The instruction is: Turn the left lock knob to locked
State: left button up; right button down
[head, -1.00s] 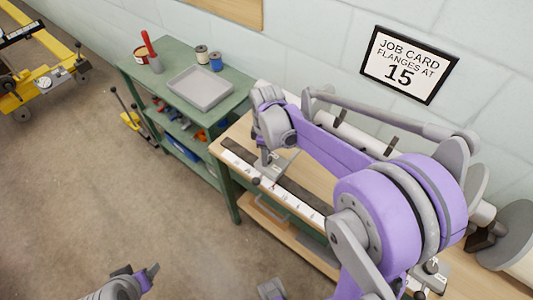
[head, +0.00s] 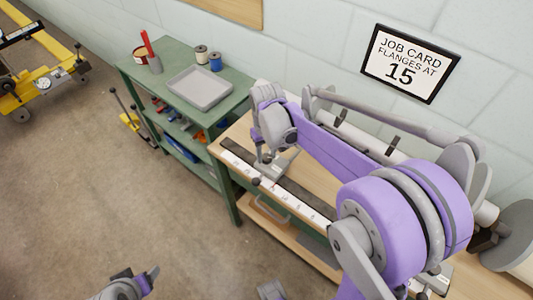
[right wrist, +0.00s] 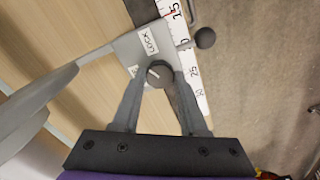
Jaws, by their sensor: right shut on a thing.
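The left lock knob (right wrist: 159,74) is a dark round knob with a white pointer line, on a grey plate (right wrist: 133,48) with a "LOCK" label beside it. A second label is partly hidden by the knob. My right gripper (right wrist: 160,82) is shut on the knob, one finger on each side. In the head view my right gripper (head: 268,165) is over the plate at the left end of the ruler (head: 295,193); the knob is hidden there. My left gripper (head: 140,283) is low at the left, over the floor, its jaws unclear.
A dark ball-ended pin (right wrist: 205,38) sticks out from the plate beside the ruler. A green cart (head: 180,58) with a grey tray (head: 200,88) stands left of the wooden bench (head: 233,135). A "15" job card (head: 408,63) hangs on the wall.

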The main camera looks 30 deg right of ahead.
aim_at(267, 157)
jog(key=m, duration=0.5)
jog(key=shift+m, duration=0.3)
dwell(0.5)
jog(key=shift+c, duration=2.2)
grip_release()
jog(key=shift+r, duration=0.15)
notch_tip(267, 157, up, 11)
jog(key=shift+f+p, duration=0.2)
jog(key=shift+p, duration=0.15)
